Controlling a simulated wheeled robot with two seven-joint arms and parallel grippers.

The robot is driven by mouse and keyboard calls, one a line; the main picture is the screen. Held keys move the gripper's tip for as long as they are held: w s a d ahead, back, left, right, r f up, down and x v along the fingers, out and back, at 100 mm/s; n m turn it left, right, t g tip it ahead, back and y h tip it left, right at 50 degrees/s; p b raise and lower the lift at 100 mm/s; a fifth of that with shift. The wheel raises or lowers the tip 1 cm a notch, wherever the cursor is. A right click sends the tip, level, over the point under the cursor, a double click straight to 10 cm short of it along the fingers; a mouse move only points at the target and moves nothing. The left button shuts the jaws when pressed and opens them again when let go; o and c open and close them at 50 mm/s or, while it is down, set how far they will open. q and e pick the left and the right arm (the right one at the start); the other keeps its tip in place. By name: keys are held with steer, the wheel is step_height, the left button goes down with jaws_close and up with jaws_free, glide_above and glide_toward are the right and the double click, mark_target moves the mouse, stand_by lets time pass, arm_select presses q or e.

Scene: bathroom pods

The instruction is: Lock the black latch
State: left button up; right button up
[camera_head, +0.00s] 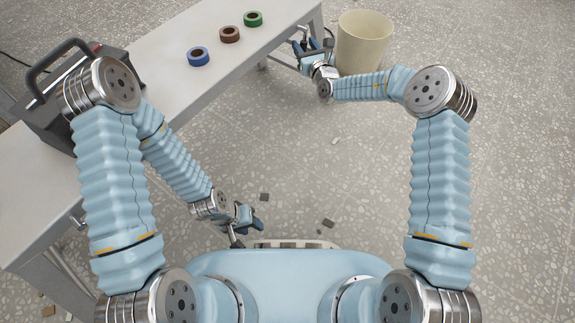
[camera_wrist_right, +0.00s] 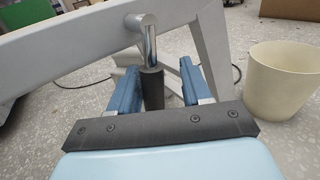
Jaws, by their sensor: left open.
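In the right wrist view, a bent metal rod comes out of the grey beam of the table, and a black cylindrical grip (camera_wrist_right: 153,92), which looks like the black latch, hangs from it. My right gripper (camera_wrist_right: 160,84) is open, with its two blue fingers on either side of the black grip. A gap shows on the right, and the grip looks close to the left finger; I cannot tell if they touch. In the head view, my right gripper (camera_head: 312,46) is at the table's far end. My left gripper (camera_head: 246,222) is open and empty, low near my body.
A cream bin (camera_head: 363,42) stands just right of my right gripper. Blue (camera_head: 198,57), brown (camera_head: 230,34) and green (camera_head: 253,19) tape rolls lie on the grey table (camera_head: 165,90). A dark toolbox (camera_head: 48,115) is at the left. The floor between my arms holds small debris.

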steer(key=p+v, duration=0.2)
steer(key=v, duration=1.2)
steer(key=s+a+f+n+g+y+p, duration=0.1)
steer(key=s+a+f+n+g, duration=0.3)
steer(key=s, duration=0.6)
steer(key=s+a+f+n+g+y+p, duration=0.2)
steer(key=s+a+f+n+g+y, duration=0.2)
steer(key=s+n+g, duration=0.5)
steer(key=shift+s+a+f+n+g+y, duration=0.3)
steer(key=shift+s+a+f+g, duration=0.2)
steer(key=shift+s+a+g, duration=0.5)
